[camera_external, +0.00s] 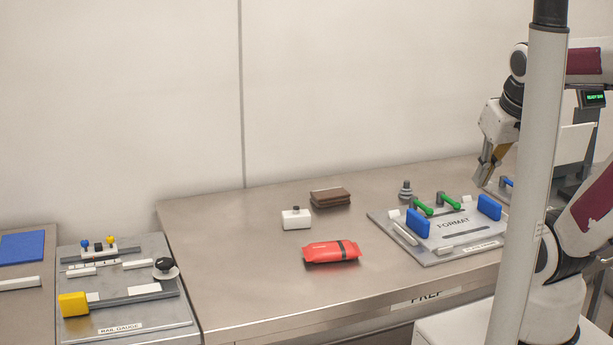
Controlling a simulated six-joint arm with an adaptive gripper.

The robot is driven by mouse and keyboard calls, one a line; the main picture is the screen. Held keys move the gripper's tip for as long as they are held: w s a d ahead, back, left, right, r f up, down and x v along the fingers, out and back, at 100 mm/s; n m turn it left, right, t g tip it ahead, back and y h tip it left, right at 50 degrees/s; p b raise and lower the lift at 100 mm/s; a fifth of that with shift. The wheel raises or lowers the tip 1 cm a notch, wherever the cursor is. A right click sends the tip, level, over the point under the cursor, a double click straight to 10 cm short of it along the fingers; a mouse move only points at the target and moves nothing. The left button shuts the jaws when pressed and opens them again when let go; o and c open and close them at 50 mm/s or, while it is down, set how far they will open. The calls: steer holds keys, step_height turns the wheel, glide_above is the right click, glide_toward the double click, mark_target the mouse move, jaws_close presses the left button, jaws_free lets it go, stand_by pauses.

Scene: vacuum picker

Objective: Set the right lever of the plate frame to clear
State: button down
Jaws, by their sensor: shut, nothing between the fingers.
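The plate frame (430,256) is a grey board on the right part of the steel bench, with a plate marked FORMAT (453,224) and a blue block at each side. Two green-handled levers stand along its back edge, a left one (421,207) and a right one (448,201). Both handles slant down to the right in this view. Any marks for the lever positions are too small to read. My gripper (480,182) is shut and empty, above and to the right of the right lever, apart from it.
A grey pole (530,150) hides part of my arm and the bench's right side. A dark stacked knob (405,190) stands behind the frame. The rail gauge board (155,330) is far left.

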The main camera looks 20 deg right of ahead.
steer(key=w+d+f+g+h, duration=0.1)
steer(key=w+d+f+h, duration=0.15)
steer(key=w+f, duration=0.4)
steer(key=w+d+f+g+h, duration=0.1)
steer(key=w+d+f, duration=0.2)
steer(key=w, duration=0.6)
steer(key=w+d+f+g+h, duration=0.1)
steer(key=w+d+f, duration=0.1)
steer(key=w+f, duration=0.45)
steer(key=w+r+m+t, duration=0.1)
steer(key=w+r+t, duration=0.1)
steer(key=w, duration=0.7)
steer(key=shift+d+r+h, duration=0.35)
steer(key=shift+d+r, duration=0.05)
steer(key=shift+r, duration=0.15)
steer(key=shift+w+d+f, duration=0.1)
steer(key=shift+f, duration=0.05)
